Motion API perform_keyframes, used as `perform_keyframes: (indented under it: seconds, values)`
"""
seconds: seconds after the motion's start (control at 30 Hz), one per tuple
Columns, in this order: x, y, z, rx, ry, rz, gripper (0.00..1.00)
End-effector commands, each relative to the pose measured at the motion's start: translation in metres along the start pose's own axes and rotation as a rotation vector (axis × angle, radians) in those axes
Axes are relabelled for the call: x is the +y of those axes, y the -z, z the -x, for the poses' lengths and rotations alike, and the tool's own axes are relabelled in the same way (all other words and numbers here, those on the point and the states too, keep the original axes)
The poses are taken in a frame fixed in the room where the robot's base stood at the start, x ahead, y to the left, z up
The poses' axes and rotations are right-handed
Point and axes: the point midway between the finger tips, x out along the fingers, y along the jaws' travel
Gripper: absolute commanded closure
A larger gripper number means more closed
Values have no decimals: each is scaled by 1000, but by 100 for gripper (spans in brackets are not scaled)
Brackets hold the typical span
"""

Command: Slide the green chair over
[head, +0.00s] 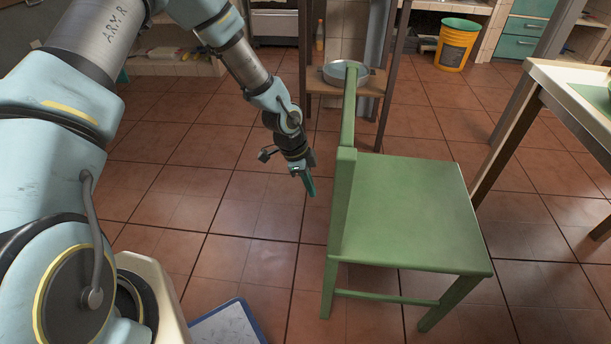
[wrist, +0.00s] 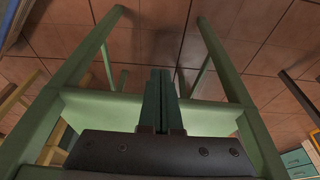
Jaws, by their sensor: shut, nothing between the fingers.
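The green chair (head: 410,210) stands upright on the tiled floor right of centre in the head view. Its backrest is on the left, seen nearly edge-on, and its seat extends right. My gripper (head: 311,187) is just left of the backrest, pointing down, with its green fingers together and empty. A small gap shows between fingers and backrest in the head view. In the wrist view, my gripper (wrist: 160,75) is shut in front of the chair (wrist: 235,85), whose posts rise on both sides and whose seat edge crosses behind the fingers. Contact cannot be told there.
A table (head: 575,80) stands right of the chair. A wooden stand (head: 322,86) with a metal bowl (head: 338,75) is behind the backrest. A yellow bucket (head: 456,47) stands farther back. A blue-edged board (head: 228,325) lies at the bottom.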

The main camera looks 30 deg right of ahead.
Motion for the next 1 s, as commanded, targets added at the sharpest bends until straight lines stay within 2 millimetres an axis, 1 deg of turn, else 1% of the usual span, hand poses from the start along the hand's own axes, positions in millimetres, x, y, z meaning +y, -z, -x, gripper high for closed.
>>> perform_keyframes:
  seconds: [0.03,0.07,0.1,0.2,0.33,0.5,0.77,0.83,0.87,0.93,1.0]
  values:
    - [1,0,-12,0,-1,-1,100]
    - [1,0,-18,0,-2,-2,100]
    - [0,10,-16,0,1,-5,100]
    - [0,23,-20,0,1,-3,100]
    - [0,33,-23,0,1,-1,100]
    - [0,38,-24,0,1,2,100]
    - [0,38,-24,0,1,1,100]
    - [0,42,-25,0,1,0,100]
    - [0,45,-26,0,1,-1,100]
    - [0,58,-30,2,0,-5,100]
    - [0,77,-36,3,1,-8,100]
